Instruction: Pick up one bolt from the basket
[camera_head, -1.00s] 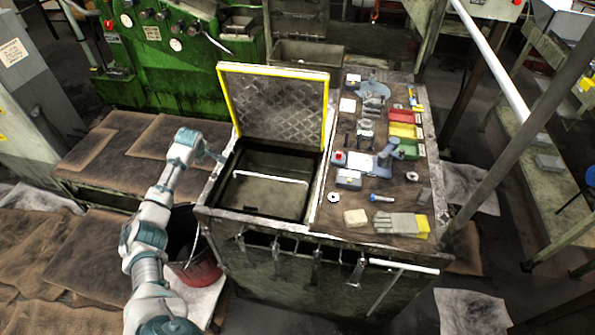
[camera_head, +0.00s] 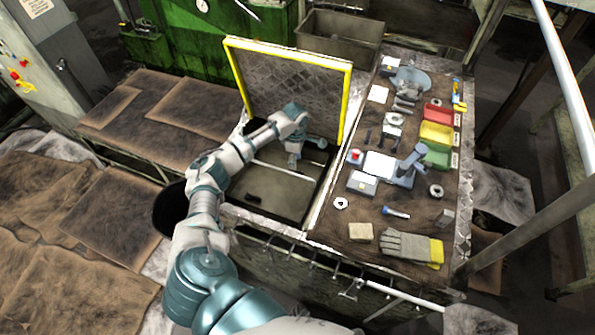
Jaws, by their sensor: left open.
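The basket (camera_head: 257,212) appears to be the open dark bin under the raised yellow-edged lid (camera_head: 345,92). A small dark piece (camera_head: 252,198) lies on its floor near the front; it may be a bolt, but it is too small to be sure. My left arm comes in from the lower left and reaches over the bin. My right gripper is out of view.
Right of the bin, the bench top holds gloves (camera_head: 408,246), a blue flashlight (camera_head: 396,212), a beige block (camera_head: 361,232), and red, yellow and green trays (camera_head: 436,133). The raised lid stands behind the gripper. A bucket (camera_head: 168,208) stands left of the bench.

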